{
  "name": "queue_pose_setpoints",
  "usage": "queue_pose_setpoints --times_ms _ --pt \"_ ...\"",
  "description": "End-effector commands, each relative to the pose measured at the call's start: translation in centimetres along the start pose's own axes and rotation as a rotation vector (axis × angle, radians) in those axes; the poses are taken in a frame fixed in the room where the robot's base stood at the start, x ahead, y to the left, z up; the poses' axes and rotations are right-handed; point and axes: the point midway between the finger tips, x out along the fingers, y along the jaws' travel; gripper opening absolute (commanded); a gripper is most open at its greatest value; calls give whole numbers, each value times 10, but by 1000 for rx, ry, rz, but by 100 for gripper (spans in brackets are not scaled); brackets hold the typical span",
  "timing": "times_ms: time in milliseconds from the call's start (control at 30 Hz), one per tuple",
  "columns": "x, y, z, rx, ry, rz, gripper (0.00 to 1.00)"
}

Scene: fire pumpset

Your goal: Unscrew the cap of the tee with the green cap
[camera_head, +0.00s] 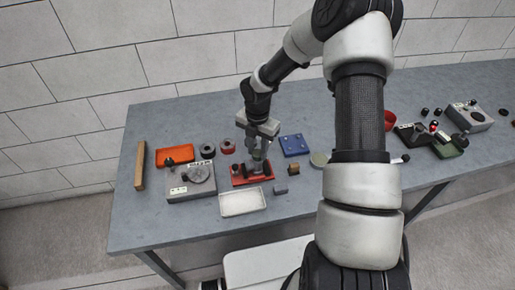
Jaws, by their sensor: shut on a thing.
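The tee (255,166) stands upright on a red base (240,181) near the middle of the table. A small bit of its green cap (258,155) shows at the top, between my fingers. My gripper (258,152) points down from above and is shut on the green cap. The fingers and the wrist hide most of the cap, so I cannot tell how far it is turned on its thread.
A white tray (243,212) lies in front of the red base. A grey box with a dial (189,194) stands left, a blue plate (294,145) right. My arm hides part of the table's right side.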

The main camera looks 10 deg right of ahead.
Motion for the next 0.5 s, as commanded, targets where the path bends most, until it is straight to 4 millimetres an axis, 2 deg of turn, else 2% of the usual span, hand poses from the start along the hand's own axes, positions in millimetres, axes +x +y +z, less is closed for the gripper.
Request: queue_pose_setpoints --times_ms 133,400,500 --pt "-3 0 0 -67 2 0 3" --pt "0 0 0 -363 1 1 3" --pt "0 0 0 -401 0 1 3"
